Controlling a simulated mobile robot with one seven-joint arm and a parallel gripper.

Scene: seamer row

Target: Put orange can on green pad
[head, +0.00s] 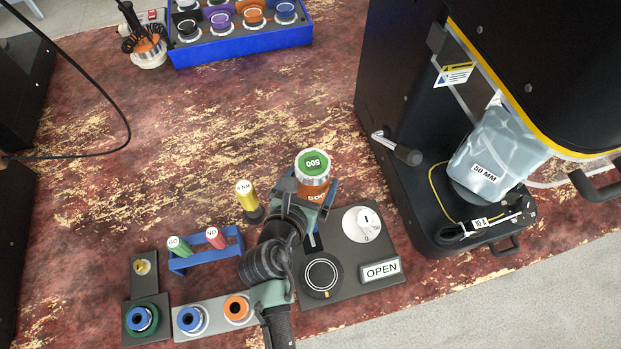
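An orange can (319,194) with a silver rim and a green top marked 500 is upright between the fingers of my gripper (309,192). The fingers look closed against its sides. The arm hides part of its lower body, and I cannot tell how far it is above the plate. A green round pad (130,331) lies on a dark plate at the lower left, with a blue-topped round piece over its middle. A light tray (213,318) beside it holds another blue-topped piece (190,319) and an orange-topped piece (236,308).
A grey station plate (345,285) carries a black dial (321,275), a white disc and an OPEN sign. A blue rack (205,255) holds GO and NO pins; a yellow 4 MM pin (247,196) stands nearby. A black machine (400,90) stands right. A blue crate (240,53) is at the back.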

